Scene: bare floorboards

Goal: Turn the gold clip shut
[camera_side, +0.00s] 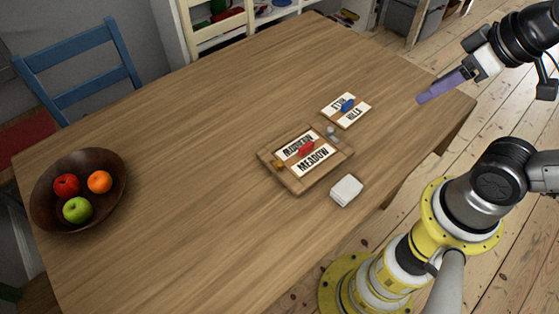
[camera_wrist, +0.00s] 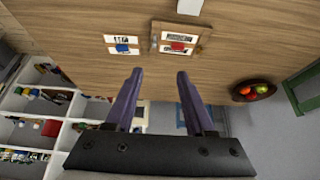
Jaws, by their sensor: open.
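The gold clip (camera_side: 277,163) sits on the left edge of a wooden frame (camera_side: 297,186) on the table; it is too small to tell how it is turned. A grey clip (camera_side: 331,131) is at the frame's far right corner. Inside the frame lies a lettered plate (camera_side: 317,160) with a red knob (camera_side: 306,148). My gripper (camera_side: 440,88) is above the table's right end, well away from the frame. In the wrist view my gripper (camera_wrist: 160,75) has its two purple fingers apart, with nothing between them. The frame (camera_wrist: 154,38) shows there beyond the fingertips.
A second lettered plate (camera_side: 353,114) with a blue knob (camera_side: 347,105) lies behind the frame. A white block (camera_side: 346,190) lies in front of it. A dark bowl (camera_side: 110,205) of fruit stands far left. The table between bowl and frame is clear.

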